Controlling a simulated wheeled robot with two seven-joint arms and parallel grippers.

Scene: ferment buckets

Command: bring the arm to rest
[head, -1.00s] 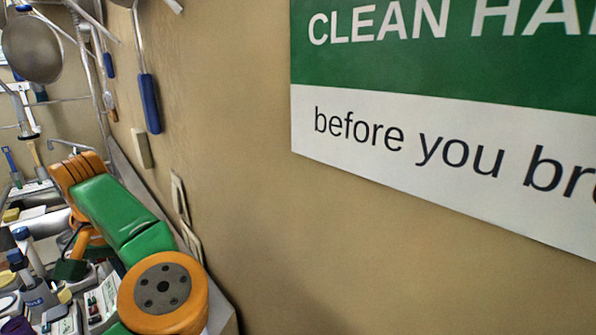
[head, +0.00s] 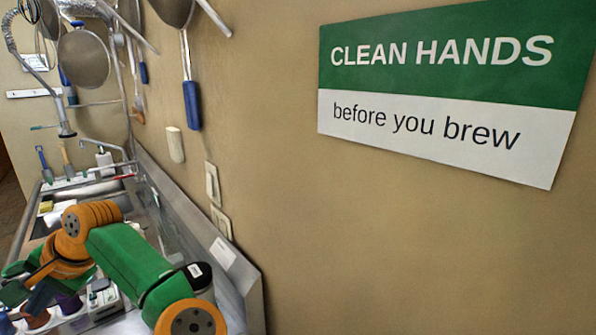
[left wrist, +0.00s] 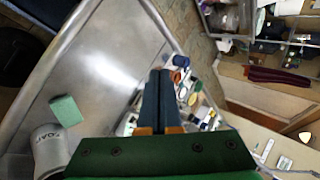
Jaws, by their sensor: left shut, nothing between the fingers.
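My left arm (head: 130,262) comes in from the bottom of the head view, with a green link and orange joints, bent over the counter. Its gripper is at the lower left of that view, partly cut off and hard to make out against the small items there. In the left wrist view my left gripper (left wrist: 161,74) shows two dark blue fingers side by side, shut and empty. They point out over the counter's edge area, with small items beyond them. My right gripper shows in neither view.
A steel counter (left wrist: 105,60) holds a green block (left wrist: 67,110) and a white labelled container (left wrist: 50,148). A sink (head: 75,195) lies beyond my arm. Strainers (head: 84,58) and a blue-handled tool (head: 192,105) hang on the wall. The wall below the sign (head: 440,130) is bare.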

